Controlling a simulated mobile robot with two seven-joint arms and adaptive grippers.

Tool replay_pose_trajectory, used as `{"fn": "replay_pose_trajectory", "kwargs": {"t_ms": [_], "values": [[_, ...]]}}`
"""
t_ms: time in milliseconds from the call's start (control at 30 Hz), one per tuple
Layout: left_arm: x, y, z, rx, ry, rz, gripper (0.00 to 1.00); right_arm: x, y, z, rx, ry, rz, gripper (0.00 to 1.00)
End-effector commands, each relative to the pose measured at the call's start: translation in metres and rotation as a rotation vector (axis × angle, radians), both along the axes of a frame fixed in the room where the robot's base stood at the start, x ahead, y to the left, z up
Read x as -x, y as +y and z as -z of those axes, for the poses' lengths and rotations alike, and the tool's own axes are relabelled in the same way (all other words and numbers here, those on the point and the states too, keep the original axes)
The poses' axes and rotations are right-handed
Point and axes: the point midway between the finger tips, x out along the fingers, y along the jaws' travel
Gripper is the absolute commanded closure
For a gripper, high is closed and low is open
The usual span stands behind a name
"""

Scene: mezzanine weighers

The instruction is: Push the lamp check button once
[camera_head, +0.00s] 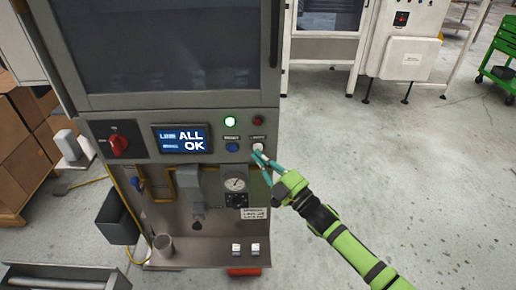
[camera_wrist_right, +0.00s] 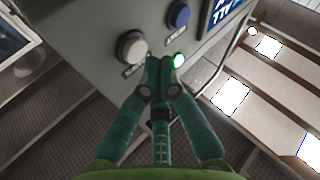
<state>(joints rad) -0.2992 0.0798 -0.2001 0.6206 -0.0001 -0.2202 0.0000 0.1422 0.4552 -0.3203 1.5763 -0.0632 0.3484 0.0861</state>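The lamp check button is the white round button (camera_head: 258,144) on the machine's front panel, under a small label that seems to read LAMPS. It also shows in the right wrist view (camera_wrist_right: 131,47), left of my fingertips. My right gripper (camera_head: 261,155) has its teal fingertips just below and in front of this button. In the right wrist view the gripper's tips (camera_wrist_right: 160,62) are together with nothing between them. I cannot tell whether they touch the panel. My left gripper is out of view.
A blue button (camera_head: 232,147) sits left of the white one. Above are a lit green lamp (camera_head: 230,121) and a dark red lamp (camera_head: 258,121). The screen (camera_head: 182,139) reads ALL OK. A red rotary switch (camera_head: 118,143) is further left. Open floor lies to the right.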

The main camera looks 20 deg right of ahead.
Motion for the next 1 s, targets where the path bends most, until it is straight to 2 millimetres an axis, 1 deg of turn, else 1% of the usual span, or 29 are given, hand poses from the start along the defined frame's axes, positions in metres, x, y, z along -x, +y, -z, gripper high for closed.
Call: {"fn": "replay_pose_trajectory", "kwargs": {"t_ms": [667, 1000], "values": [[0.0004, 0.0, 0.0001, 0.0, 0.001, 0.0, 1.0, 0.0, 0.0001, 0.0001, 0.0, 0.0, 0.0, 1.0], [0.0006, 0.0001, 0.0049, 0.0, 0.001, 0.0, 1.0, -0.0082, -0.0022, 0.0004, 0.0, 0.0, 0.0, 1.0]]}}
